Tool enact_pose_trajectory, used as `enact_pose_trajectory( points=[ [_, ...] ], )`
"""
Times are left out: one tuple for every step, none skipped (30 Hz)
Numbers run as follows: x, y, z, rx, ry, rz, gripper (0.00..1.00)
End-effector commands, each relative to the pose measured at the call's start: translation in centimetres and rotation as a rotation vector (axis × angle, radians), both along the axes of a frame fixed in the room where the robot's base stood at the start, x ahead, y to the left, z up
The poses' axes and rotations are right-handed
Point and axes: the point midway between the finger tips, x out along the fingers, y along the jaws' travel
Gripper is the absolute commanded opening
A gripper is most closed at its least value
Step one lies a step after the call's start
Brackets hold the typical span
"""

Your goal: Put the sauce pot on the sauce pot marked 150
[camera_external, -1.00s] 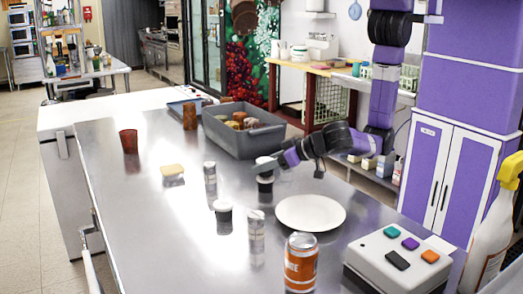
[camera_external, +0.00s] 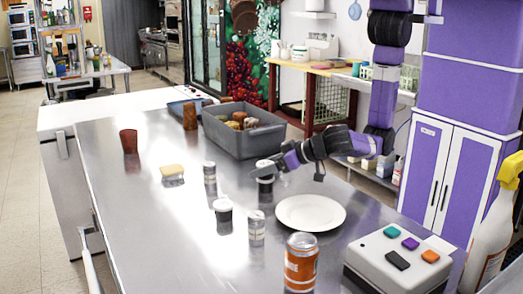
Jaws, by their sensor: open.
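Two small dark sauce pots with pale tops stand on the steel counter. The nearer sauce pot (camera_external: 223,212) is upright and clear of my gripper. The farther sauce pot (camera_external: 265,184) stands at my gripper (camera_external: 264,168), whose fingers are open and level with its upper part, partly covering it. I cannot tell whether the fingers touch it. No 150 marking can be read on either pot at this size.
A white plate (camera_external: 310,213), a clear shaker (camera_external: 257,228), another small shaker (camera_external: 210,178) and an orange can (camera_external: 301,262) stand close by. A grey bin (camera_external: 243,141) is behind. A button box (camera_external: 398,262) is at front right. The counter's left front is clear.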

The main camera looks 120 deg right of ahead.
Motion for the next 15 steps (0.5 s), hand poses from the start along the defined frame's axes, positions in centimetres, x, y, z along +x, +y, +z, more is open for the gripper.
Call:
enact_pose_trajectory(
  points=[
    [0.0,0.1,0.4,0.0,0.0,0.001,0.71],
    [-0.2,0.4,0.4,0.0,-0.002,0.001,0.71],
    [-0.4,0.8,0.6,0.0,-0.003,0.002,0.71],
    [-0.7,1.2,0.8,-0.001,-0.003,0.004,0.71],
    [-0.9,1.6,1.1,0.001,-0.003,0.003,0.71],
    [-1.3,2.2,1.4,0.002,-0.003,0.003,0.71],
    [-1.6,2.6,1.7,0.003,-0.004,0.004,0.71],
    [-1.9,3.1,2.1,0.002,-0.004,0.003,0.71],
    [-2.4,3.7,2.5,0.001,-0.004,0.005,0.71],
    [-2.7,4.2,2.7,0.002,-0.002,0.005,0.71],
    [-3.1,4.6,3.1,0.002,-0.003,0.004,0.71],
    [-3.4,5.2,3.5,0.001,-0.003,0.004,0.71],
    [-3.7,5.7,3.8,0.001,-0.004,0.005,0.71],
    [-4.0,6.1,4.1,0.002,-0.004,0.003,0.71],
    [-4.4,6.6,4.4,0.002,-0.004,0.003,0.71]
  ],
)
